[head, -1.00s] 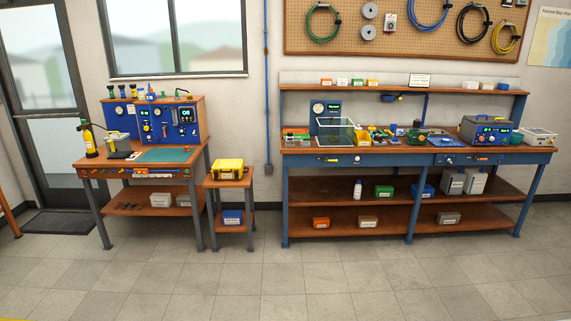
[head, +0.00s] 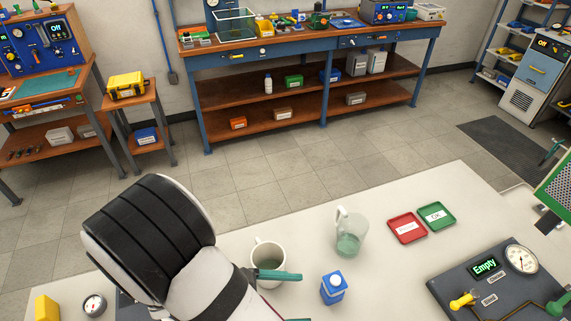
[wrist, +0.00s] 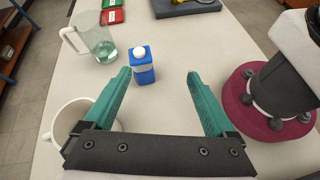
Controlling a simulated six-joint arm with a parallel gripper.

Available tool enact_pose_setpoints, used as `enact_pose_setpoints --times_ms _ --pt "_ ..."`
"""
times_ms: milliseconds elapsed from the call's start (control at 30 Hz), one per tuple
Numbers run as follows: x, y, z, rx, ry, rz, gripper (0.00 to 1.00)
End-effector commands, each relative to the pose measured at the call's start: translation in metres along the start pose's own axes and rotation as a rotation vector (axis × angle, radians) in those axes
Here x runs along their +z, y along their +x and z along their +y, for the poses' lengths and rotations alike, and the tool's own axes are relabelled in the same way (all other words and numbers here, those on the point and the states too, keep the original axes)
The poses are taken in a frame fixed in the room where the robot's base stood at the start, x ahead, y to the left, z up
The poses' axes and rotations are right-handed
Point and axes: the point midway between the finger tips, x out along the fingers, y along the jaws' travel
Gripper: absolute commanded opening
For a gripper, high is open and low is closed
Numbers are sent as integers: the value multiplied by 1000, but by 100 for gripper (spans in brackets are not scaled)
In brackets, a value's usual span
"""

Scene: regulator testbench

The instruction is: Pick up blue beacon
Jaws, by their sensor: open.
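The blue beacon looks like a small squarish blue bottle with a pale label and white round cap. It stands upright on the light table in the head view (head: 333,289) and beyond my fingertips in the wrist view (wrist: 141,67). My gripper (wrist: 158,76) is open, its two green fingers apart with nothing between them. The beacon is ahead of the tips, nearer the left finger in the wrist view. In the head view one green finger shows beside the beacon, to its left; the rest is mostly hidden or cut off.
A white mug (head: 268,255) stands close to the left finger (wrist: 68,122). A clear jug (head: 349,238) is behind the beacon. Red (head: 407,228) and green (head: 436,216) trays and a gauge panel (head: 490,285) lie to the right.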

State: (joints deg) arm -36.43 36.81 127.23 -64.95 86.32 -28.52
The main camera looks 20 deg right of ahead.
Motion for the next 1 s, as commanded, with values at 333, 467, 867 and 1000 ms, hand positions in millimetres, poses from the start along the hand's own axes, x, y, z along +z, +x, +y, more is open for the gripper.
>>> enact_pose_setpoints --times_ms 333,467,867,1000 --pt "-25 45 19 160 -225 -112 90" --pt "-22 81 25 157 -224 -110 90" --pt "-14 148 40 157 -219 -107 90" --pt "-14 158 42 161 -219 -106 90"
